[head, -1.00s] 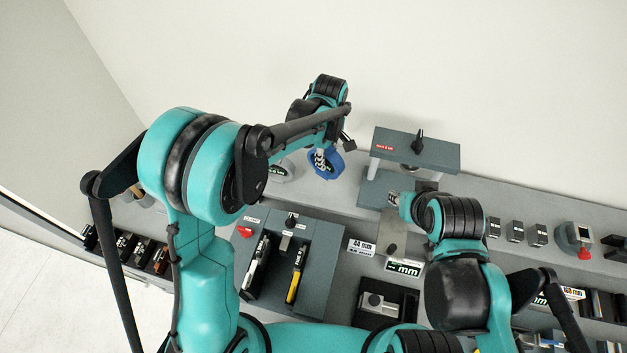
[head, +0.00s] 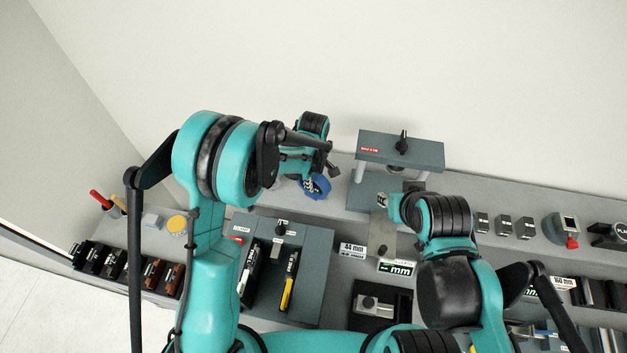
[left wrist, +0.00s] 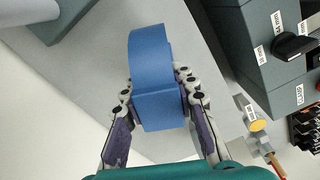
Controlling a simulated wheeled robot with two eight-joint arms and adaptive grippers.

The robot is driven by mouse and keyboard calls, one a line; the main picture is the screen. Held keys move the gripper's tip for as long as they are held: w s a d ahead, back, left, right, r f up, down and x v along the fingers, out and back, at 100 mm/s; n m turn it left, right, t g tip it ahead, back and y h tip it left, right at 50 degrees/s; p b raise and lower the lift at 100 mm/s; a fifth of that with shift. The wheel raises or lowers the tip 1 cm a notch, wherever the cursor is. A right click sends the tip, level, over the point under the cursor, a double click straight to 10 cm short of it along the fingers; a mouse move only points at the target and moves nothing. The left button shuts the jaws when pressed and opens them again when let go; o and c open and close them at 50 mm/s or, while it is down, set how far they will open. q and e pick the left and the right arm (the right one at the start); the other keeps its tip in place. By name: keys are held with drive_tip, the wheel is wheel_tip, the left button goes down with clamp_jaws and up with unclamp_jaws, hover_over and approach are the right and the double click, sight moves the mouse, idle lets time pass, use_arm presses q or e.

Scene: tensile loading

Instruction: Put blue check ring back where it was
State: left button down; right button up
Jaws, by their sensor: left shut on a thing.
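The blue check ring (head: 316,187) is in my left gripper, at the back of the bench to the left of the grey fixture. In the left wrist view the blue ring (left wrist: 152,60) fills the space between the two fingers, which press on its sides. My left gripper (left wrist: 156,98) is shut on it. In the head view my left gripper (head: 310,180) is mostly hidden by its own arm. My right gripper (head: 388,203) is beside the front of the fixture; its fingers are too small and covered to read. I cannot tell whether the ring touches the bench.
The grey fixture (head: 400,150) with a black knob stands at the back. A grey block (head: 310,250) with slots stands in front of the ring. A yellow round piece (head: 177,224) and a red-handled tool (head: 100,199) are at the left. Several small blocks line the right.

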use_arm(q)
drive_tip(key=shift+f, duration=0.1)
drive_tip(key=c, duration=1.2)
unclamp_jaws()
